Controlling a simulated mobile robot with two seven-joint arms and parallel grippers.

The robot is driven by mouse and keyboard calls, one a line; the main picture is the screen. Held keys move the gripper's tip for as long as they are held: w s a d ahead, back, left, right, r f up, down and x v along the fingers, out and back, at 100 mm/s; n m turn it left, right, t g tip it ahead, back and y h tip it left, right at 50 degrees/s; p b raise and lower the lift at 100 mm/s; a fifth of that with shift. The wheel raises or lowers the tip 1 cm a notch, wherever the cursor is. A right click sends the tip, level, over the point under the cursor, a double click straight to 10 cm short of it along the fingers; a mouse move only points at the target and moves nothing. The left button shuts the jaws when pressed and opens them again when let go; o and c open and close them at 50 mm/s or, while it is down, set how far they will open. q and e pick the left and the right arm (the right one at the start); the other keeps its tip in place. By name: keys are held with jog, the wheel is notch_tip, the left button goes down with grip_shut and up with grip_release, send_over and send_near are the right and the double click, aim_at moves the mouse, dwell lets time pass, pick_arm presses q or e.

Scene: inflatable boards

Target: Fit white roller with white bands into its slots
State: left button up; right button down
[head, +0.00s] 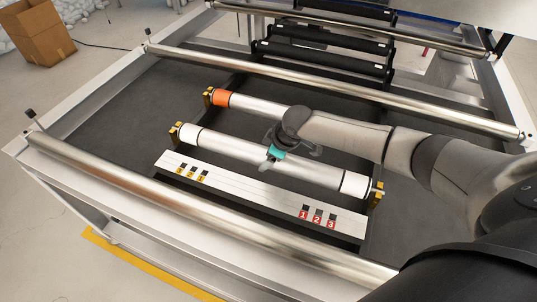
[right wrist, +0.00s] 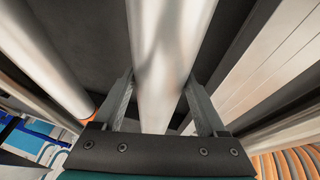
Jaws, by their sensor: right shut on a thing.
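The white roller with white bands (head: 230,149) lies across the middle of the dark bed in the head view. A white band shows at its left end and another at its right end. Its left end is at a yellow bracket (head: 174,136), its right end at another yellow bracket (head: 378,196). I cannot tell whether the ends sit fully in the slots. My right gripper (head: 277,153) is around the roller near its middle, shut on it. In the right wrist view the roller (right wrist: 162,50) runs between the two fingers. My left gripper is not in view.
A roller with an orange band (head: 222,98) lies just behind, parallel. In front is a white strip (head: 250,193) with yellow and red number labels. Metal rails (head: 130,177) cross the frame front and back. Black rollers (head: 320,48) stand beyond. The bed's left side is clear.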

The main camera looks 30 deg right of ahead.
jog(key=shift+w+f, duration=0.1)
jog(key=shift+f, duration=0.1)
jog(key=shift+c, duration=1.5)
grip_release()
jog(key=o, duration=0.3)
jog(key=shift+s+f, duration=0.15)
jog(key=shift+s, duration=0.05)
jog(key=p+v, duration=0.4)
jog(key=v, duration=1.1)
jog(key=shift+r, duration=0.2)
